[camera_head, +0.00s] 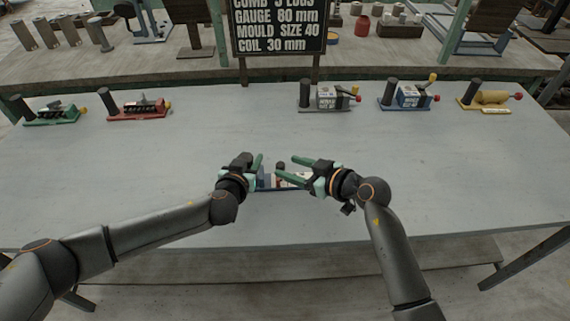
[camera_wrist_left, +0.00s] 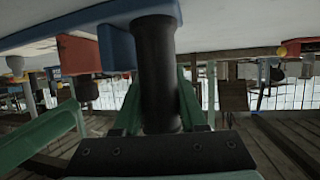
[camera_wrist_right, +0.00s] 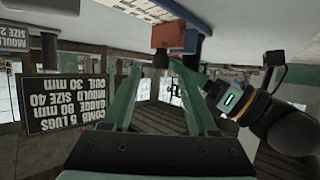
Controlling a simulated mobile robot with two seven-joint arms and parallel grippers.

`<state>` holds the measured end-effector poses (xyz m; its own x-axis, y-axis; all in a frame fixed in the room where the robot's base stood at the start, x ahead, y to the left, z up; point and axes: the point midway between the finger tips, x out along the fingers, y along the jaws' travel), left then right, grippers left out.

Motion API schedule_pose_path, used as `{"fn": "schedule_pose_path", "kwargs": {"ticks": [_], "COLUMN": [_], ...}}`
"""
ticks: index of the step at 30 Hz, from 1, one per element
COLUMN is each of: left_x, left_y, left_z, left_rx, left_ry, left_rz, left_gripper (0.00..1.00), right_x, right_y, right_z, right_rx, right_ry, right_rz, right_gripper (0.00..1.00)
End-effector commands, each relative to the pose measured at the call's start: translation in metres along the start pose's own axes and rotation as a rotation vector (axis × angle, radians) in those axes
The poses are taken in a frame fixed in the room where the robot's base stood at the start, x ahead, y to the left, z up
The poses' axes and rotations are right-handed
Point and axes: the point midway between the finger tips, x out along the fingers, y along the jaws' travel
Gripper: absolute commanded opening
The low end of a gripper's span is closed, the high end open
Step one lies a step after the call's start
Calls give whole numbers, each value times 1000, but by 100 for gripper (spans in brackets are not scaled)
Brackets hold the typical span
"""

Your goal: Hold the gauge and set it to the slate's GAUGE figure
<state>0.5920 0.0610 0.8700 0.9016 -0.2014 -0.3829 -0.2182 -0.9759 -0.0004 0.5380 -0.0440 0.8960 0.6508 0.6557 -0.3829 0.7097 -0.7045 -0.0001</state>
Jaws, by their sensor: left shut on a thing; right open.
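The slate (camera_head: 278,22) stands behind the table and reads GAUGE 80 mm; it also shows upside down in the right wrist view (camera_wrist_right: 55,103). The gauge (camera_head: 267,183) is on the table's near middle, with a blue base and a pale face partly hidden by my grippers. My left gripper (camera_head: 257,163) is shut on the gauge's black upright post (camera_wrist_left: 157,70). My right gripper (camera_head: 286,167) is open over the gauge's right part. In the right wrist view a reddish block (camera_wrist_right: 170,36) and a dark knob (camera_wrist_right: 160,59) show beyond the open fingers. The gauge's setting is unreadable.
Along the table's back stand other devices: green-based (camera_head: 50,114), red (camera_head: 139,108), grey (camera_head: 331,99), blue (camera_head: 408,97) and yellow (camera_head: 488,98). The grey table top (camera_head: 180,160) is clear around the gauge. A bench with several items lies behind.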

Motion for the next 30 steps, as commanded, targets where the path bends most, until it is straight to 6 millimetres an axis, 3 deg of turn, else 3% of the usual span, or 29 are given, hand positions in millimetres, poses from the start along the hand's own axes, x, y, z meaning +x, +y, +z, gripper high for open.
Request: {"fn": "schedule_pose_path", "kwargs": {"ticks": [7, 18, 30], "left_x": [0, 0, 0], "left_y": [0, 0, 0], "left_z": [0, 0, 0], "left_rx": [0, 0, 0], "left_ry": [0, 0, 0], "left_rz": [0, 0, 0], "left_gripper": [0, 0, 0], "right_x": [23, 28, 27], "right_y": [0, 0, 0], "right_z": [0, 0, 0], "right_rx": [1, 0, 0], "right_ry": [1, 0, 0], "right_rz": [-1, -1, -1], "right_gripper": [59, 59, 15]}}
